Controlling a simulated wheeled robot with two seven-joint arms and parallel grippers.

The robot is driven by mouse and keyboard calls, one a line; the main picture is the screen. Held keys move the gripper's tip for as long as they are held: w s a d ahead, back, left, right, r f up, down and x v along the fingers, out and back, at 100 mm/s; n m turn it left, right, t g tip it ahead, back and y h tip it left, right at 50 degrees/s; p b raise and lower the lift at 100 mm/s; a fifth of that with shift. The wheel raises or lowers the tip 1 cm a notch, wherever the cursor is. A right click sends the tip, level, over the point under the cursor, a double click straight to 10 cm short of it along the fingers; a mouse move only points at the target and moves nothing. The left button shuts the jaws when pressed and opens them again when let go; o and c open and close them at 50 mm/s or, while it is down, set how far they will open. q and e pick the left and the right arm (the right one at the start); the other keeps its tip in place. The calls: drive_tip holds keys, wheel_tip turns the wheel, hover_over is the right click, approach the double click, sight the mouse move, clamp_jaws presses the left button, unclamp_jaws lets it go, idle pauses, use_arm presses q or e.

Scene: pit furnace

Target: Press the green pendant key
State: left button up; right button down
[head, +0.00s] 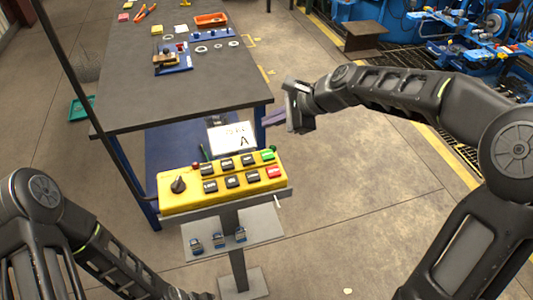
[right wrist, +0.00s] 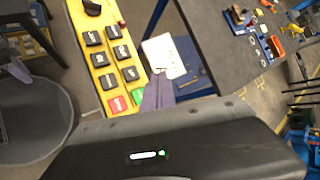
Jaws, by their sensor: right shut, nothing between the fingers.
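The yellow pendant box (head: 185,203) stands on a grey post, with a black rotary knob at its left end and rows of dark keys. The green pendant key (head: 268,156) is at its upper right corner, above a red key (head: 274,172). In the right wrist view the green key (right wrist: 138,97) is partly hidden by the fingers. My right gripper (head: 268,119) is shut and empty, apart from the box, beyond its right end in the head view. Its shut fingers (right wrist: 158,88) also show in the wrist view. My left arm shows at lower left; its gripper is out of view.
A dark table (head: 150,95) behind the box holds an orange tray (head: 211,20), rings and small parts. A white card marked A (head: 231,137) is behind the box. Padlocks hang on a grey plate (head: 262,226) below.

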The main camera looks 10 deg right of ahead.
drive_tip(key=b, duration=0.6)
hover_over(271, 155)
wheel_tip(271, 155, down, 7)
drive_tip(key=shift+f, duration=0.1)
drive_tip(key=shift+f+b, duration=0.4)
drive_tip(key=shift+f, duration=0.3)
idle(1.1)
drive_tip(key=shift+f, duration=0.4)
drive_tip(key=shift+f+b, duration=0.45)
drive_tip(key=shift+b, duration=0.15)
idle(0.4)
idle(0.4)
drive_tip(key=shift+r+p, duration=0.85)
drive_tip(key=shift+r, duration=0.05)
wheel_tip(271, 155, up, 5)
drive_tip(key=p, duration=0.4)
